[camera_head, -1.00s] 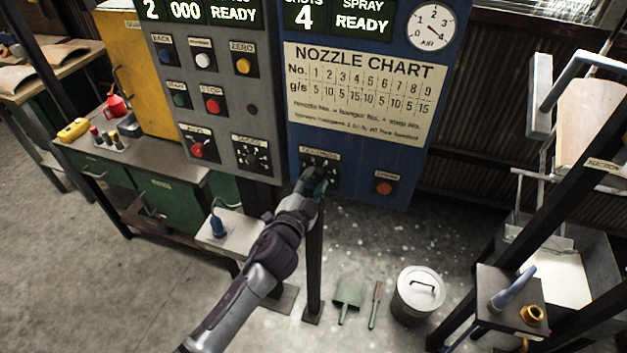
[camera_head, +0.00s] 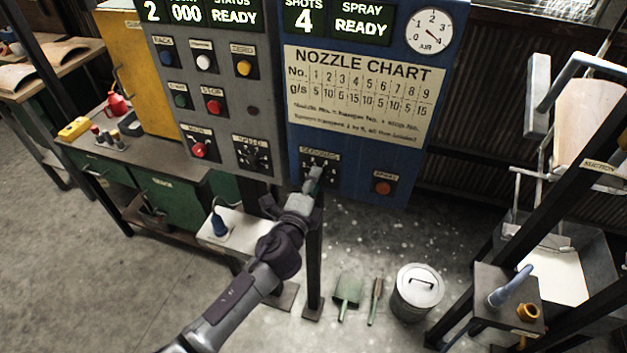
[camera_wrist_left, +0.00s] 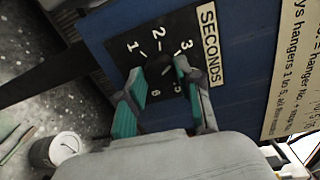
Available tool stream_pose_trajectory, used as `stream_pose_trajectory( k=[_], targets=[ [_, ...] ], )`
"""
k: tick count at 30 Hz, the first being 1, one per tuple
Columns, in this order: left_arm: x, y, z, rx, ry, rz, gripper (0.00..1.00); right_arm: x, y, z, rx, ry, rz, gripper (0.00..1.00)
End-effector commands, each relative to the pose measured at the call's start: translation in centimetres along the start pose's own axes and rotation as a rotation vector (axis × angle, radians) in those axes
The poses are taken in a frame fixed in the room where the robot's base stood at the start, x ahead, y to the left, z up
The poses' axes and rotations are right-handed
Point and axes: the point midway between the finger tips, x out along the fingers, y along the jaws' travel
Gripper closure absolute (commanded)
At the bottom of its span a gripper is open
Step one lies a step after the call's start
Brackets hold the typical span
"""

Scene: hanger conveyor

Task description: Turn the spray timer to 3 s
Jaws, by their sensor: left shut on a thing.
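The spray timer is a dark dial plate (camera_head: 333,165) low on the blue panel. In the left wrist view its plate (camera_wrist_left: 127,27) shows white numerals around a dark knob (camera_wrist_left: 160,70), with 1, 2 and 3 along the top and a SECONDS label (camera_wrist_left: 208,45) beside it. My left gripper (camera_head: 313,178) is at the dial. Its two green-padded fingers (camera_wrist_left: 156,84) are shut on the knob, one on each side. The fingers hide part of the knob and some lower numerals, and I cannot tell which numeral the knob points to. My right gripper is not in view.
A round push button (camera_head: 383,188) sits right of the timer. The grey panel (camera_head: 225,120) beside it holds several buttons and knobs. A nozzle chart (camera_head: 360,95) is above. A lidded can (camera_head: 418,292) stands on the floor below. A stand (camera_head: 508,290) is at the right.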

Motion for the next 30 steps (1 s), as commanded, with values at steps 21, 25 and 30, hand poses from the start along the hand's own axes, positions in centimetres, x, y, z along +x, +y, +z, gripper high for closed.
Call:
stream_pose_trajectory(
  k=[21, 25, 30],
  targets=[
    [-0.03, 0.10, -0.08, 0.107, -0.004, 0.002, 1.00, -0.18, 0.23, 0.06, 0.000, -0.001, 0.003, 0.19],
    [-0.03, 0.10, -0.08, 0.106, -0.004, 0.002, 0.56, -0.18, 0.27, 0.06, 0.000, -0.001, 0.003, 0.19],
    [-0.02, 0.07, -0.06, 0.106, -0.005, 0.002, 0.39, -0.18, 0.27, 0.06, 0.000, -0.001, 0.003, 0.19]
  ],
)
